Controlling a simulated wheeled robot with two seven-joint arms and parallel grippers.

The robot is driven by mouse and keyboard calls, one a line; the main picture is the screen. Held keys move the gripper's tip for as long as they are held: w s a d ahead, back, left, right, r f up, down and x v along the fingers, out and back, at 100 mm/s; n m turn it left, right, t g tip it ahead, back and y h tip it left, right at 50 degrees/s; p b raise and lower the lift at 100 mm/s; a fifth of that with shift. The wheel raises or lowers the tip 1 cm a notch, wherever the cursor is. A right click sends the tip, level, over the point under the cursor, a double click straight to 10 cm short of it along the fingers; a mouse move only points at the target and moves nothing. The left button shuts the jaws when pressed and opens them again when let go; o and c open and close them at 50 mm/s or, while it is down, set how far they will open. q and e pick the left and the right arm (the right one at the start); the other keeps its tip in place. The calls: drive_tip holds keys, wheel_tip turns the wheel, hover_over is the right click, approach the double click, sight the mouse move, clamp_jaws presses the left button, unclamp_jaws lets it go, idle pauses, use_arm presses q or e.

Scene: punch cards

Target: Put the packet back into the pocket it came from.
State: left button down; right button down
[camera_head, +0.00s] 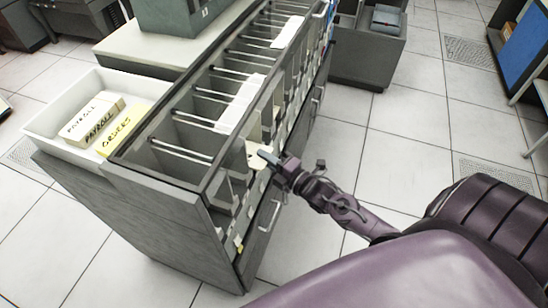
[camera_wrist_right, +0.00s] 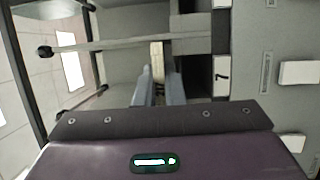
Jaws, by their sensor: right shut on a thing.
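A cream packet (camera_head: 256,154) is in my right gripper (camera_head: 268,158), at the right edge of the grey sorter cabinet's pocket row. In the right wrist view the packet (camera_wrist_right: 157,60) sits upright between the two grey fingers (camera_wrist_right: 158,84), which are shut on it. I cannot tell whether the packet is inside a pocket. My left gripper is not in view.
The cabinet (camera_head: 150,215) holds a row of pockets divided by rods, with white card packets (camera_head: 240,104) in some. A white tray (camera_head: 48,122) at left holds packets marked PAYROLL (camera_head: 98,124) and ORDERS (camera_head: 124,130). Tiled floor (camera_head: 425,120) is clear at right.

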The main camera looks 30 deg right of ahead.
sight(250, 153)
drive_tip(key=shift+w+a+b, duration=0.3)
drive_tip(key=shift+w+a, duration=0.45)
drive_tip(key=shift+w, duration=0.2)
drive_tip(key=shift+w+a+b, duration=0.3)
drive_tip(key=shift+w+a, duration=0.4)
drive_tip(key=shift+w, duration=0.25)
drive_tip(key=shift+f, duration=0.25)
drive_tip(key=c, duration=1.5)
unclamp_jaws()
drive_tip(key=shift+o, duration=0.2)
drive_tip(key=shift+s+d+f, duration=0.1)
drive_tip(key=shift+s, duration=0.3)
drive_tip(key=b+v, duration=0.1)
drive_tip(key=v, duration=0.6)
